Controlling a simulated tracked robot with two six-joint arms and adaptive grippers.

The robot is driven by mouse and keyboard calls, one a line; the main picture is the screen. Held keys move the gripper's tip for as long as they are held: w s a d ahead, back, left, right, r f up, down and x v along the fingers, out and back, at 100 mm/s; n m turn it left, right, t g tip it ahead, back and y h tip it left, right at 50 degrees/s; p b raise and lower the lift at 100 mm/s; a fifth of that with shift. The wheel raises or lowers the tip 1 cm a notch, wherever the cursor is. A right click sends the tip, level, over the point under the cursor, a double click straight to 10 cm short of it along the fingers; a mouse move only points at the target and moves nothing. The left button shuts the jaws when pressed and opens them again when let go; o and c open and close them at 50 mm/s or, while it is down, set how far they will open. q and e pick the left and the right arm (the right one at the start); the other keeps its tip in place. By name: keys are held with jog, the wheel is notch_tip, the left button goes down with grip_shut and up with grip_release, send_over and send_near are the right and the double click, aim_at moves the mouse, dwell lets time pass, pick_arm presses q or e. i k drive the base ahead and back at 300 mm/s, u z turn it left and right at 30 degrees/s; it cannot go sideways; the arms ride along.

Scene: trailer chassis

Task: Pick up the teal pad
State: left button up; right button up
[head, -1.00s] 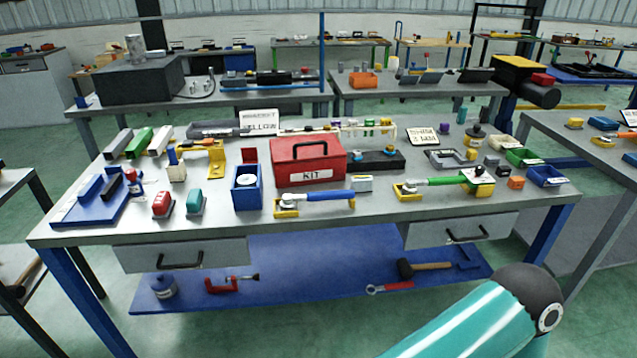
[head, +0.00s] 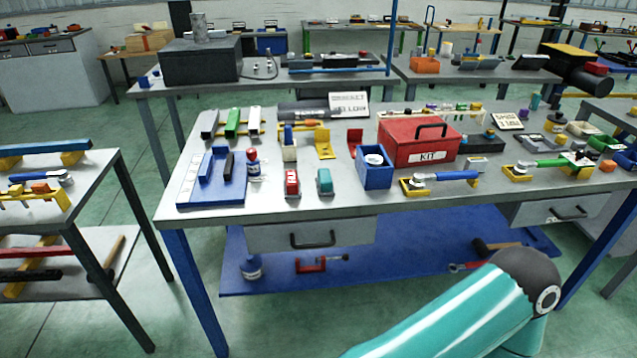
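The teal pad (head: 324,181) stands on the near part of the grey workbench (head: 420,203), close to its front edge. It is a small rounded teal block on a greyish base. A similar red pad (head: 291,182) stands just left of it, with a small gap between them. A teal arm link of mine crosses the lower right of the head view, well below and in front of the bench. Neither gripper shows, and nothing is seen touching the teal pad.
A blue open box (head: 375,178) stands to the right of the teal pad, with a red KIT toolbox (head: 405,150) behind it. A blue fixture board (head: 198,203) and a red-capped bottle (head: 253,168) are to the left. Bare bench top lies in front of the pads.

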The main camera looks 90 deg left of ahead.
aim_at(324, 183)
jog(key=u, duration=0.4)
jog(key=k, duration=0.2)
jog(key=z, duration=0.95)
jog(key=i, duration=0.1)
jog(key=u, duration=2.8)
jog(key=i, duration=1)
jog(key=z, duration=0.2)
